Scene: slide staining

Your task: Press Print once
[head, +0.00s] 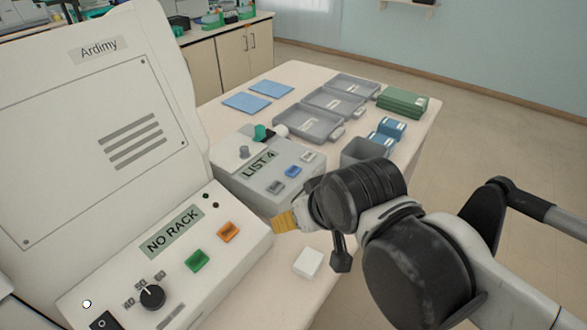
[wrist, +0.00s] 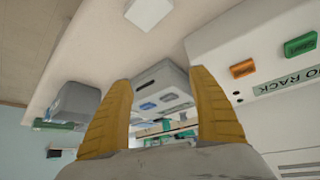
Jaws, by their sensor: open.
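The grey device (head: 228,176) with a "LIST 4" display (head: 259,165) stands on the table. Its sloped top carries a pale button (head: 308,157), a blue button (head: 293,171) and a dark button (head: 278,186). Any button lettering is too small to read, so I cannot tell which is Print. My gripper (head: 283,221) is just in front of this device, its yellow fingers apart from the buttons. In the wrist view my gripper (wrist: 160,85) is open and empty, with the device (wrist: 160,82) seen upside down between the fingers.
The large white Ardimy machine (head: 90,130) is at the left, with a "NO RACK" display (head: 173,231), green button (head: 197,260), orange button (head: 228,232) and dial (head: 152,297). A white block (head: 308,263) lies near the table edge. Grey trays (head: 308,124) and a grey bin (head: 352,155) stand behind.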

